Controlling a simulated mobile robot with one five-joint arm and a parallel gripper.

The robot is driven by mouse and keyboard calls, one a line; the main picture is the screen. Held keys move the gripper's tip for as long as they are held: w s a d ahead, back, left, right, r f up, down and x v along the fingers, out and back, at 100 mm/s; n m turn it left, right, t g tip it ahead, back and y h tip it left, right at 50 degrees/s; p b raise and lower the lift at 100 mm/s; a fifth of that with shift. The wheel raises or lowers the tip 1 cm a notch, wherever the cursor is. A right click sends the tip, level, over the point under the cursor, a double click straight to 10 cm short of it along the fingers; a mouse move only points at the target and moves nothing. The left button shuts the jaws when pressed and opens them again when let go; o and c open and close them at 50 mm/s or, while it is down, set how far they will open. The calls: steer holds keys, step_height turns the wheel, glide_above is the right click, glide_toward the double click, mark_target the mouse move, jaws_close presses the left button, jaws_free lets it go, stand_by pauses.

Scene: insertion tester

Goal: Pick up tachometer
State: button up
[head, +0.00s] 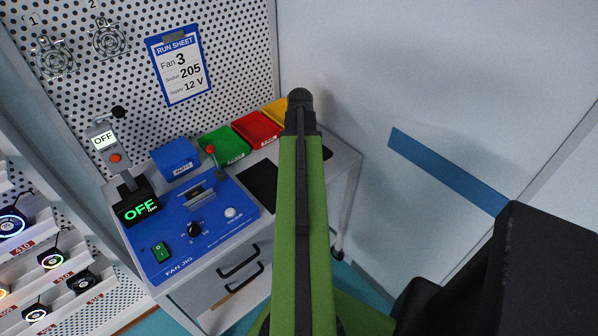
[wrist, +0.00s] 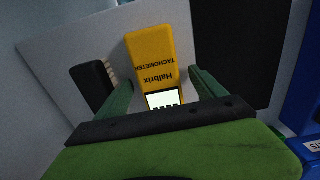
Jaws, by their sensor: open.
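The tachometer (wrist: 154,50) is a yellow block with dark lettering and a lit white display at its near end. In the wrist view it lies beyond and between the two green fingers of my gripper (wrist: 158,76). My gripper is open, with a finger on each side and visible gaps to the tachometer. I cannot tell how far above it the fingers are. In the head view my green arm covers the middle of the bench, and neither the tachometer nor the fingers can be made out there.
A dark object with a pale ridged edge (wrist: 92,84) lies left of the tachometer. A black mat (wrist: 240,45) lies to its right. The blue fan jig (head: 190,235), several coloured bins and a lever stand on the bench. A wall is close behind it.

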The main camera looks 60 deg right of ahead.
steer(key=shift+r, duration=0.1)
steer(key=c, duration=1.6)
